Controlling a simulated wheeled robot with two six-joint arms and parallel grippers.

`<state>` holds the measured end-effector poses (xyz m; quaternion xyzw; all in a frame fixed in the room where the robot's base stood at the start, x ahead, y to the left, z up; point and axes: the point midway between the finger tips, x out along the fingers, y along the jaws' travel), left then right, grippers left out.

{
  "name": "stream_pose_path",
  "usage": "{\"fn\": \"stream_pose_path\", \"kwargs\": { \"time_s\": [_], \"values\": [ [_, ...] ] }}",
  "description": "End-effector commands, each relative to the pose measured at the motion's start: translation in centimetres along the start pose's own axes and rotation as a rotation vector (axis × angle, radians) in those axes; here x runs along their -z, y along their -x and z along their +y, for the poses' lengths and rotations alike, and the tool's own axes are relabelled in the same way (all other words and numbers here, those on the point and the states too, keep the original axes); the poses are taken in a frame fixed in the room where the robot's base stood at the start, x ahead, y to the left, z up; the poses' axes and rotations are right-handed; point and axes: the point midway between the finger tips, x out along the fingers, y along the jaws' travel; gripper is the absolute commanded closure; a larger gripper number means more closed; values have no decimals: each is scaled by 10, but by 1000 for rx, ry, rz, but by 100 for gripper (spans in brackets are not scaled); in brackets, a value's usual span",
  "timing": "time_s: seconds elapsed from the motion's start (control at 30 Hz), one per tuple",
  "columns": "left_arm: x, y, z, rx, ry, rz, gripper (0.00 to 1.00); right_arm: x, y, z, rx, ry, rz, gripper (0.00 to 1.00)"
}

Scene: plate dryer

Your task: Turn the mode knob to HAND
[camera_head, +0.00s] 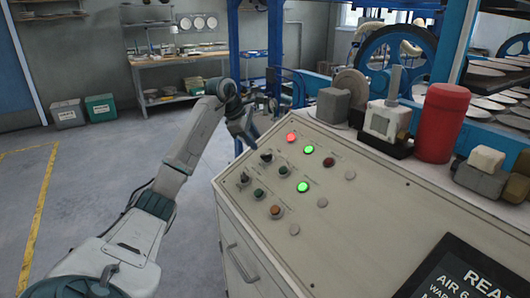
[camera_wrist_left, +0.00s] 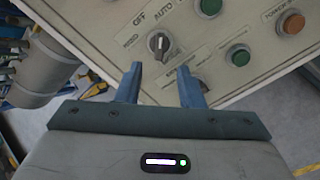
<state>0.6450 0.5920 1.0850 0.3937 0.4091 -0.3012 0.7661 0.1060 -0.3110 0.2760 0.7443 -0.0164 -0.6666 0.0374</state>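My left gripper (camera_head: 250,134) is above the panel's left edge. In the left wrist view, its blue fingers (camera_wrist_left: 158,74) are open and empty, just below the knob and apart from it. My right gripper is not in view.
The control panel (camera_head: 350,215) carries several buttons and lit lamps near the knob. A second dark knob (camera_wrist_left: 197,84) is partly hidden by my right-hand finger. A red cylinder (camera_head: 440,122) and grey blocks stand along the back edge. Floor left of the cabinet is clear.

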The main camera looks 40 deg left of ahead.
Motion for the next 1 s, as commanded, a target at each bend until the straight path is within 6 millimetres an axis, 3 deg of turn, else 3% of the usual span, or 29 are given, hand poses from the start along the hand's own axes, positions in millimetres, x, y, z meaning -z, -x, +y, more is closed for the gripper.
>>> {"fn": "stream_pose_path", "kwargs": {
  "time_s": [0.2, 0.4, 0.8, 0.97, 1.0],
  "values": [
    [-2, -43, 0, 4, 2, -3, 65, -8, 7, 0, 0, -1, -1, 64],
    [-1, -69, 0, 2, 1, -3, 65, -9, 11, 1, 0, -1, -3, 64],
    [-1, -79, 0, -1, 1, -2, 65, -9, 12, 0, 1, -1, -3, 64],
    [-1, -78, 0, 0, 1, -2, 95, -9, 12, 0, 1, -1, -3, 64],
    [-1, -78, 0, 0, 1, -2, 95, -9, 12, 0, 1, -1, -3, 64]
  ]
}}
